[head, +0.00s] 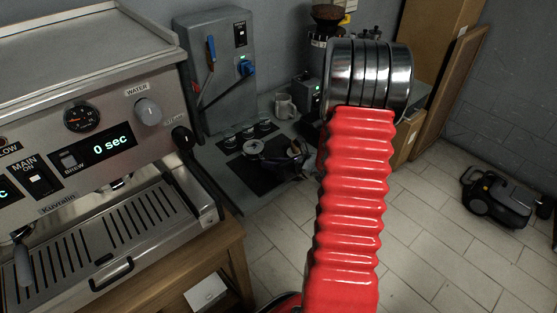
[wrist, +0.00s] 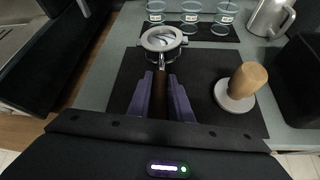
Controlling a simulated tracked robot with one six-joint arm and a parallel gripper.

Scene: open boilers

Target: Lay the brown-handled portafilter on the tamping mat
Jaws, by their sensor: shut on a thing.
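The brown-handled portafilter (wrist: 159,96) is between the purple fingers of my gripper (wrist: 160,82), which is shut on its handle. Its round metal basket points away from me, over the far edge of the black tamping mat (wrist: 125,75). In the head view the basket (head: 253,147) and my gripper (head: 289,160) show low over the mat (head: 250,174). I cannot tell whether the portafilter touches the mat. My red arm hides part of the counter in the head view.
A wooden-handled tamper (wrist: 242,85) stands on the mat's right side. Several labelled glasses (wrist: 191,14) stand on a smaller dark mat behind. A steel pitcher (wrist: 268,18) is at the back right.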

